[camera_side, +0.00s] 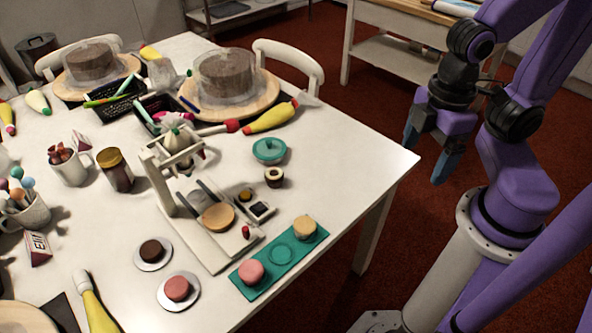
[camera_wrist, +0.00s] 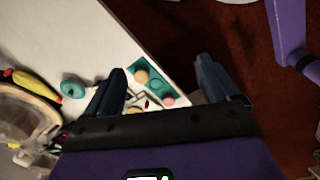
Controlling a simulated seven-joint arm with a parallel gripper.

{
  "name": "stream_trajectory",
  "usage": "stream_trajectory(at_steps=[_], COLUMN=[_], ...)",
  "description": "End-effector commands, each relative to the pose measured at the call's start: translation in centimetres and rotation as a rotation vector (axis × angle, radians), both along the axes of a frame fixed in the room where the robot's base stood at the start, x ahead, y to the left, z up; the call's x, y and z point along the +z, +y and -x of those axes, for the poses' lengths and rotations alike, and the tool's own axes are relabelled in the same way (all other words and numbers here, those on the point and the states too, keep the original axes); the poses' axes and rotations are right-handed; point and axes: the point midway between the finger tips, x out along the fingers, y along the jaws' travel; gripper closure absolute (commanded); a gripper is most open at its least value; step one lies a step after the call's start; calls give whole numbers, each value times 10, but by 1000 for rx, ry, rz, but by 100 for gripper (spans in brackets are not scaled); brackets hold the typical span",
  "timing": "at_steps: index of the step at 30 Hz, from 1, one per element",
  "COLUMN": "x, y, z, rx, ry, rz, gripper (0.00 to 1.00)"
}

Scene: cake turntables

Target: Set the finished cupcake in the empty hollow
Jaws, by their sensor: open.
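A teal tray (camera_side: 262,283) lies near the table's front edge. A pink cupcake (camera_side: 251,271) sits at its near left end and a beige one (camera_side: 304,228) at its far right end. The empty hollow (camera_side: 280,254) is between them. A dark-topped cupcake (camera_side: 152,251) and a pink-topped one (camera_side: 177,288) stand on white saucers to the left. I cannot tell which cupcake is the finished one. My gripper (camera_side: 431,150) is open and empty, off the table's right edge, apart from everything. In the wrist view the tray (camera_wrist: 150,69) shows between the fingers (camera_wrist: 160,72).
A white stand (camera_side: 157,183) with a round wooden plate (camera_side: 217,216) is left of the tray. Covered cakes, piping bags, a jar and mugs crowd the back and left. The table's right corner is clear.

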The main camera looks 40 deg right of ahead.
Motion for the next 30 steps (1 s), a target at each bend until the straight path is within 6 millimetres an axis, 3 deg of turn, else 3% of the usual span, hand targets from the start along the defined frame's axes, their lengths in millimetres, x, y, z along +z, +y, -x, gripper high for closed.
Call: stream_trajectory(at_steps=[5,10,21,30], x=[0,1,-10,-36], y=[3,21,69,83], z=[-5,-34,-146,-239], rx=[-30,-235,-967,-1562], ry=[1,6,22,31], rz=[2,4,6,6], gripper=[12,12,12,12])
